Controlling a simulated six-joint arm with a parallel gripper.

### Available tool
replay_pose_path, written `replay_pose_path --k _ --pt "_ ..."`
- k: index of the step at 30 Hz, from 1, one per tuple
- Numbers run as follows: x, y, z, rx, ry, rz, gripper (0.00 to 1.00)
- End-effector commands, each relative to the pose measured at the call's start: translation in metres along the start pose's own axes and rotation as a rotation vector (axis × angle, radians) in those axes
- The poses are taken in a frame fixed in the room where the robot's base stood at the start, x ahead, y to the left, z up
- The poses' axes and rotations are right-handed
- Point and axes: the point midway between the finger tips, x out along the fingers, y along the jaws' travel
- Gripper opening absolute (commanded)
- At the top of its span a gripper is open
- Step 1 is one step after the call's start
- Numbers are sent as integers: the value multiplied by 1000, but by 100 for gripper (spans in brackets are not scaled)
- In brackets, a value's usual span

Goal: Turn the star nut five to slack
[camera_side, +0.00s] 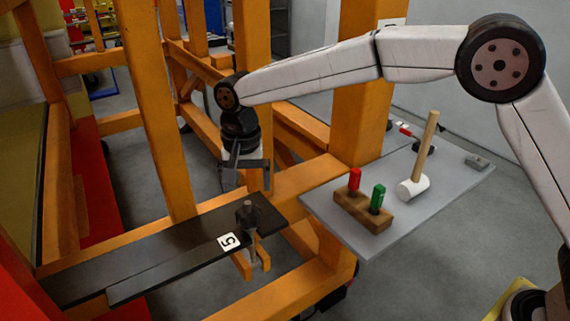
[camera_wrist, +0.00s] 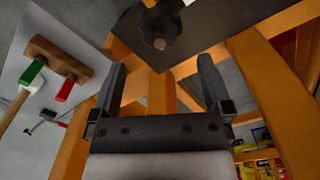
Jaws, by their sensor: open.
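The star nut (camera_side: 248,208) is a dark knob on a bolt at the right end of a black plate (camera_side: 180,240), beside a white label marked 5 (camera_side: 229,241). It also shows in the wrist view (camera_wrist: 160,28) at the top, beyond the fingertips. My gripper (camera_side: 247,183) points down above the nut, apart from it. In the wrist view my gripper (camera_wrist: 162,64) is open, with nothing between its two fingers. An orange clamp piece (camera_side: 262,258) hangs below the plate at the nut. How tight the nut is cannot be seen.
A grey shelf (camera_side: 330,210) to the right holds a wooden block (camera_side: 362,211) with red and green handled tools, a mallet (camera_side: 415,185) and small items. Orange posts and beams (camera_side: 150,100) stand close around my gripper. Open floor shows beyond.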

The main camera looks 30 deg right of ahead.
Motion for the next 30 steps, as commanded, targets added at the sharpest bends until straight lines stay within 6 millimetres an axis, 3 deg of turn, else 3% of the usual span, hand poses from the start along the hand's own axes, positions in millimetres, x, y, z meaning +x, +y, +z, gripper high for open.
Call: replay_pose_path --k 8,24,30 --pt "12 0 0 -1 0 0 100" --pt "71 0 0 -2 0 0 100" --pt "78 0 0 -2 2 -2 100"
